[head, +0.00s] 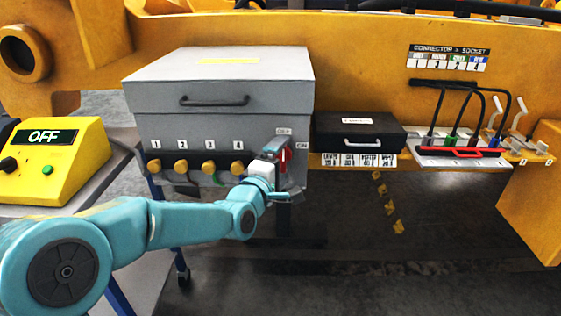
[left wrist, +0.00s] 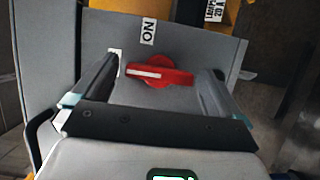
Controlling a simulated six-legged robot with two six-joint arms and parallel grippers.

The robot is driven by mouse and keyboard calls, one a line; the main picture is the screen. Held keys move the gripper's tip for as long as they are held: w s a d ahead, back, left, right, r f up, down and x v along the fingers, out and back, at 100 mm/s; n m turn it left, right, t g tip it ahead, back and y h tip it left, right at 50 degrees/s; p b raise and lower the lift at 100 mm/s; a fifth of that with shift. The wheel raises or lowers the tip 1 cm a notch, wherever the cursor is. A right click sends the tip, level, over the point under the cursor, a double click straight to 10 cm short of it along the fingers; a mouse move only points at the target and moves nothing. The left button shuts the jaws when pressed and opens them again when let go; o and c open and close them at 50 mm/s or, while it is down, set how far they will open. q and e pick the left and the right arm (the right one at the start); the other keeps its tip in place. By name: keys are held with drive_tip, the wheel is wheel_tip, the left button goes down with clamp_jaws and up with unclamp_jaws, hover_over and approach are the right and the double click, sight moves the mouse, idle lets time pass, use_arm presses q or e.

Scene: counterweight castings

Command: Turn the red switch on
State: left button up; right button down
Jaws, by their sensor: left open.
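The red switch (head: 285,157) is on the right end of the grey box's front, with an OFF label above it and an ON label to its right. In the left wrist view, the red switch (left wrist: 170,78) has a white mark on its left arm, pointing away from the ON label (left wrist: 148,31), towards the side of a partly hidden white label. My left gripper (head: 276,155) is at the switch in the head view. In the left wrist view its fingers (left wrist: 160,68) are open, one either side of the switch. Contact cannot be told. My right gripper is not in view.
The grey box (head: 220,95) has several yellow knobs below its lid. A yellow console (head: 55,160) reading OFF stands at left. A black case (head: 358,132) and a cable panel (head: 460,155) sit to the right. The floor below is open.

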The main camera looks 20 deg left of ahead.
use_arm(q)
drive_tip(key=c, duration=1)
drive_tip(key=shift+r+m, duration=0.1)
drive_tip(key=shift+m, duration=0.3)
drive_tip(key=m+g+y+p, duration=0.1)
drive_tip(key=m+p, duration=0.2)
drive_tip(key=p, duration=0.3)
drive_tip(key=m+g+y+p, duration=0.1)
drive_tip(key=m+g+p, duration=0.1)
drive_tip(key=m+p, duration=0.2)
drive_tip(key=r+m+g+y+p, duration=0.1)
drive_tip(key=m+p, duration=0.3)
drive_tip(key=p, duration=0.5)
drive_tip(key=shift+d+g+y, duration=0.3)
drive_tip(key=shift+y, duration=0.3)
drive_tip(key=shift+f+m+y+p, duration=0.25)
drive_tip(key=shift+m+y+p, duration=0.55)
drive_tip(key=shift+p, duration=0.9)
